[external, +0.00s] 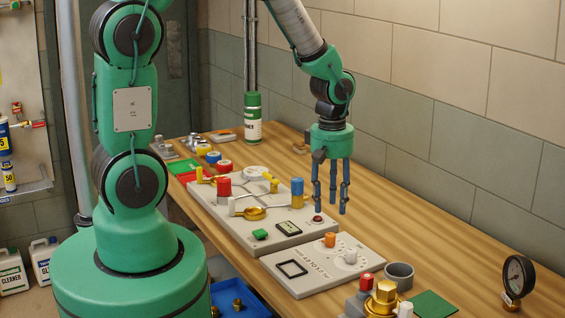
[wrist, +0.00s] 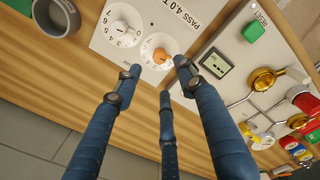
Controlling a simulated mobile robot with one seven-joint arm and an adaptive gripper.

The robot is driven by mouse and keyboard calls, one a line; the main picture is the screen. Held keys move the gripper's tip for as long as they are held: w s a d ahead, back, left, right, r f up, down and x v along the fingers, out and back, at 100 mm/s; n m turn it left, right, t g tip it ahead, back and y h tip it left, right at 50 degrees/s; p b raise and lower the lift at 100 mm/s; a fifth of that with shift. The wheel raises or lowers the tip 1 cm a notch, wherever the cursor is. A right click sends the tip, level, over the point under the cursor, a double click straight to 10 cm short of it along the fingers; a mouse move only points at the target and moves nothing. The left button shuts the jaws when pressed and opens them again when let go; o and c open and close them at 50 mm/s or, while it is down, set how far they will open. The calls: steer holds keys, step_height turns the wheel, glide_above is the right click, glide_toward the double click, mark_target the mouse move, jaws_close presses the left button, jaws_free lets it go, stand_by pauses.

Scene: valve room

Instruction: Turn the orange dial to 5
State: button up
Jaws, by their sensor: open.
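The orange dial (external: 330,239) sits on a pale panel (external: 300,283), and it also shows in the wrist view (wrist: 160,56) on a white numbered disc. The number it points to is too small to read surely. A white dial (external: 350,256) with its own numbers is beside it, also in the wrist view (wrist: 119,27). My gripper (external: 331,208) points down above the bench, behind and above the orange dial. Its three blue fingers (wrist: 158,80) are spread open and empty, apart from the dial.
A larger panel (external: 272,240) with valves, a red button (external: 318,220) and a small display (external: 289,227) adjoins on the left. A grey cup (external: 399,275), gold fitting (external: 386,293) and pressure gauge (external: 517,275) stand to the right. The bench behind the dials is clear.

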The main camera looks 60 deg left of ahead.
mark_target(330, 234)
step_height(330, 234, down, 9)
steer(key=shift+w+f+b, duration=0.15)
steer(key=shift+f+b, duration=0.05)
steer(key=shift+b, duration=0.4)
jaws_close()
